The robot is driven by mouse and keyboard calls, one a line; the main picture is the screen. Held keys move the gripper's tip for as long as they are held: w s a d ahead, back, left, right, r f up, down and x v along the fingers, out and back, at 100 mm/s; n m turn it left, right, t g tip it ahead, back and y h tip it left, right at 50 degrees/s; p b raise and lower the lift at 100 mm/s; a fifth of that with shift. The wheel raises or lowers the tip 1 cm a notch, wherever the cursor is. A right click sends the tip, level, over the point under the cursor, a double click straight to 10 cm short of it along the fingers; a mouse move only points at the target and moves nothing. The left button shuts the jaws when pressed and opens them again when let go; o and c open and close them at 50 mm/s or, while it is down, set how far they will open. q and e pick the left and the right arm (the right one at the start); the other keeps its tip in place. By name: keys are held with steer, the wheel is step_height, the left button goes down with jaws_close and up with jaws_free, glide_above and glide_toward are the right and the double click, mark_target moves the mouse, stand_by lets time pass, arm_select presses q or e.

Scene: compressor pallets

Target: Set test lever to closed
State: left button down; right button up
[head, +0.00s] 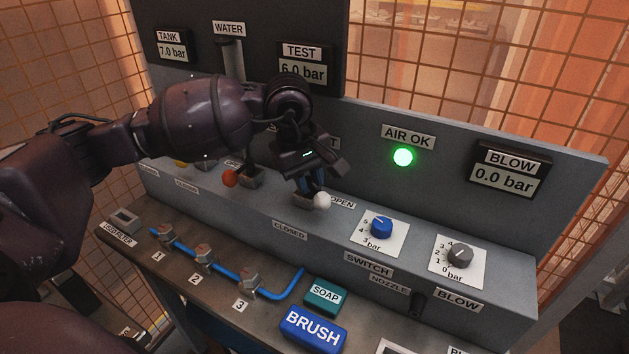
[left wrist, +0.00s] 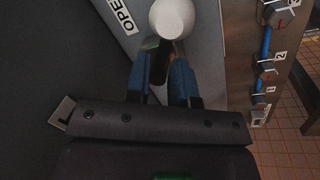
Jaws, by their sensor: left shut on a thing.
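The test lever shows a white ball knob (head: 322,200) on the grey console, between the OPEN label (head: 342,203) and the CLOSED label (head: 289,230). My left gripper (head: 311,186) reaches down to it from behind and is shut on the lever. In the left wrist view the blue-padded fingers (left wrist: 163,78) sit on both sides of the dark lever stem, just below the white knob (left wrist: 172,18). The arm and fingers hide much of the lever's base, so its exact angle is hard to tell. My right gripper is not in view.
An orange-red knob (head: 230,178) stands left of the gripper. The TEST display (head: 302,70) reads 6.0 bar. A green AIR OK lamp (head: 403,157) glows. A blue dial (head: 382,227) and grey dial (head: 460,254) lie to the right; the BRUSH block (head: 313,329) is in front.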

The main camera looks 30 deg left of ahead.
arm_select(q)
steer(key=m, duration=0.1)
steer(key=m+b, duration=0.2)
steer(key=shift+s+a+f+m+h, duration=0.15)
steer(key=shift+a+f+m+h, duration=0.15)
steer(key=shift+m, duration=0.1)
steer(key=m+g+b, duration=0.1)
steer(key=m, duration=0.1)
steer(key=shift+a+m+b, duration=0.1)
steer(key=shift+m+b, duration=0.2)
steer(key=shift+s+a+m+b, duration=0.15)
steer(key=shift+m+b, duration=0.5)
steer(key=shift+m, duration=0.55)
steer(key=shift+a+r+m+g+b, duration=0.15)
steer(key=shift+m+b, duration=0.1)
steer(key=shift+m, duration=0.25)
steer(key=shift+r+m+g+b, duration=0.1)
steer(key=shift+m+g+b, duration=0.1)
steer(key=shift+m, duration=0.3)
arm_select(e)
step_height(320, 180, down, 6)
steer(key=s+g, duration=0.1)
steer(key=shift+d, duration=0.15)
arm_select(q)
steer(key=shift+m, duration=0.3)
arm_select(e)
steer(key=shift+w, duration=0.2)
arm_select(q)
steer(key=shift+r, duration=0.1)
